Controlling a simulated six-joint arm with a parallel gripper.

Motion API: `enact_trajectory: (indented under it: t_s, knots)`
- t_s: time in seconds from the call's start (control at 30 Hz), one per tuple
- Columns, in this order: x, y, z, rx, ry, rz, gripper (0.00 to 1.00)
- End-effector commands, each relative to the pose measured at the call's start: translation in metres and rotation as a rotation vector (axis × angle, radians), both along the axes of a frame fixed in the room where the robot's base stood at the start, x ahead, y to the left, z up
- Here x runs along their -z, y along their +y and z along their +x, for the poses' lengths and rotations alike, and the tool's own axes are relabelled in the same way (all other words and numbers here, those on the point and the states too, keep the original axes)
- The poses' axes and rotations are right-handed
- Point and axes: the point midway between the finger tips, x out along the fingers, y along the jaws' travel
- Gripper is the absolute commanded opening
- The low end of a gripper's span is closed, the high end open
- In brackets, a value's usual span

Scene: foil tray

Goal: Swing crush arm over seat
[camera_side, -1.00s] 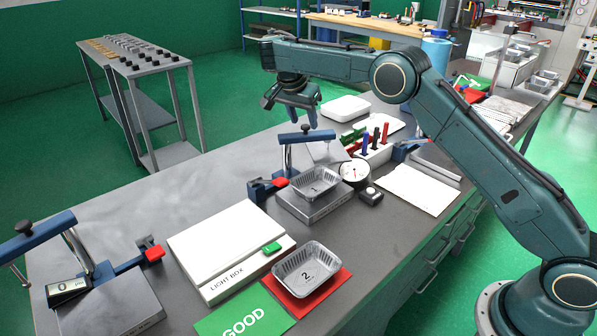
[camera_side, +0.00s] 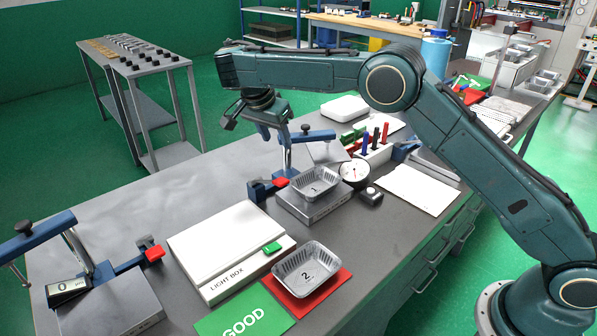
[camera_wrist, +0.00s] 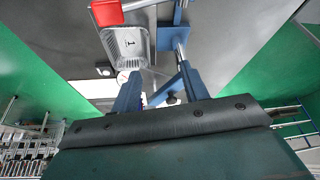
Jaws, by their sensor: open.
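The blue crush arm (camera_side: 312,136) sits on an upright metal post (camera_side: 286,158) behind the grey seat block (camera_side: 311,209). It points right, away from above the seat. Foil tray 1 (camera_side: 316,183) rests on the seat, uncovered. My gripper (camera_side: 277,137) is open and empty, just above and left of the post top. In the wrist view, my gripper's two fingers (camera_wrist: 161,76) point toward the fixture, with the blue arm (camera_wrist: 184,76) showing between and beyond them. Tray 1 (camera_wrist: 127,48) and the post (camera_wrist: 181,36) show there too. I cannot tell whether a finger touches the arm.
A red-tipped clamp (camera_side: 281,182), a dial gauge (camera_side: 354,173) and a rack of coloured pens (camera_side: 370,147) stand close around the seat. Tray 2 (camera_side: 306,267) lies on a red card in front. A second blue-armed fixture (camera_side: 110,300) is at left. The bench's back left is clear.

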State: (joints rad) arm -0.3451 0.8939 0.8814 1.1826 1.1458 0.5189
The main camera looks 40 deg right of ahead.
Motion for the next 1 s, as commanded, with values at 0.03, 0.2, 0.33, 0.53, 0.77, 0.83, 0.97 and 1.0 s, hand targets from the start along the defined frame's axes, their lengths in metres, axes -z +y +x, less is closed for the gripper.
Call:
enact_trajectory:
  t_s: [0.03, 0.2, 0.33, 0.53, 0.77, 0.83, 0.97, 1.0]
  knots:
    - [0.0, 0.001, 0.0, -0.001, 0.0, 0.0, 0.45]
    - [0.0, 0.001, 0.0, -0.001, 0.0, 0.0, 0.45]
    - [0.0, 0.0, 0.0, -0.002, 0.001, 0.0, 0.29]
    - [-0.003, -0.013, 0.005, -0.039, 0.006, 0.005, 0.0]
    - [-0.016, -0.062, 0.021, -0.193, 0.024, 0.021, 0.0]
    - [-0.022, -0.082, 0.025, -0.258, 0.03, 0.028, 0.0]
    - [-0.032, -0.118, 0.031, -0.392, 0.039, 0.037, 0.0]
    - [-0.035, -0.129, 0.031, -0.433, 0.04, 0.039, 0.0]
